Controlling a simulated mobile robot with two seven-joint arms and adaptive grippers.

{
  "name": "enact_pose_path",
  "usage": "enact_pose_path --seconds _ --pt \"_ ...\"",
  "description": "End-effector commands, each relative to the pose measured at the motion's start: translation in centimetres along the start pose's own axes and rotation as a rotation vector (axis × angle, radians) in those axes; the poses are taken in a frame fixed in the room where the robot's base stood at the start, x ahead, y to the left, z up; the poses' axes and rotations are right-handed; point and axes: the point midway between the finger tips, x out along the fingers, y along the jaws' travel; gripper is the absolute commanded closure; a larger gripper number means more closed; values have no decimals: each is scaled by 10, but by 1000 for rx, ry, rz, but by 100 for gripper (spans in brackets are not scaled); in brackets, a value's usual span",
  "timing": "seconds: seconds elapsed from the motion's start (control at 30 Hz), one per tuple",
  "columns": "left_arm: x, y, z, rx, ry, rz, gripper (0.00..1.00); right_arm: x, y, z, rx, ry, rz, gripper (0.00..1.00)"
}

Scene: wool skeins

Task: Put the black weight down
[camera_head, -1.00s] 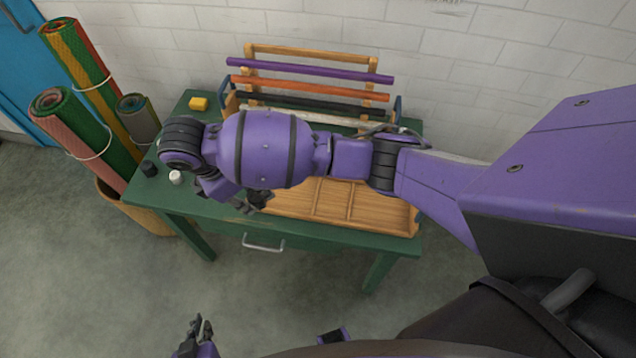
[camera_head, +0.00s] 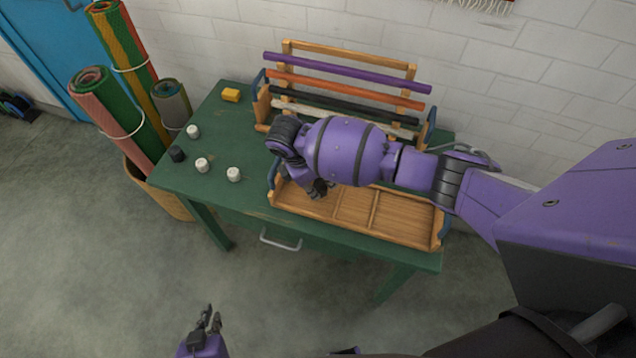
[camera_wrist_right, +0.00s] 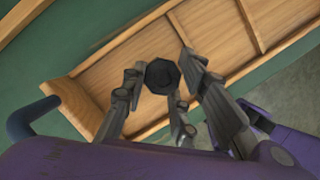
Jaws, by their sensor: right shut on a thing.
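My right gripper (camera_head: 320,189) is shut on a black weight (camera_wrist_right: 162,76), a dark many-sided piece between its fingers in the right wrist view. It is over the left part of the wooden tray (camera_head: 408,238), which has compartments split by thin dividers. The tray floor shows behind the weight in the right wrist view; I cannot tell the exact height of the weight above it. Another black weight (camera_head: 177,153) stands on the left of the green table. My left gripper (camera_head: 210,321) is empty, its fingers apart, low in the head view and away from the table.
White weights (camera_head: 202,165) and a yellow block (camera_head: 231,95) are on the left of the green table (camera_head: 235,130). A wooden rack with coloured rods (camera_head: 340,72) stands behind the tray. Rolled mats (camera_head: 125,50) stand in a basket (camera_head: 160,195) at left.

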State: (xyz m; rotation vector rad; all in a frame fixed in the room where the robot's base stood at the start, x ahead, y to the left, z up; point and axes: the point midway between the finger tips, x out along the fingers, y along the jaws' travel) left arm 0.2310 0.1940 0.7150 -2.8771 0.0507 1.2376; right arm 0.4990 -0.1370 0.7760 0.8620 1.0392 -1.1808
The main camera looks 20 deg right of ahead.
Motion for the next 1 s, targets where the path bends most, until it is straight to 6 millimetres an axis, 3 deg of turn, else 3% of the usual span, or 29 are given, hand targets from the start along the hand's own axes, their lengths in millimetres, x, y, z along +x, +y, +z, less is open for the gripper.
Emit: enact_pose_path --seconds 0.1,0.43,0.47,0.6,1.0 --pt "1 0 4 1 -5 0 100 14 -2 -5 -1 1 -4 100" --pt "1 -1 2 6 -2 0 100 15 -1 -6 -1 0 -2 100" --pt "1 -2 2 6 -2 0 100 16 -1 -6 -1 0 -3 71" --pt "1 -2 1 7 -1 0 100 15 -1 -6 -1 0 -2 55" --pt "1 -1 -1 6 2 0 100 6 0 -5 -1 1 0 55"
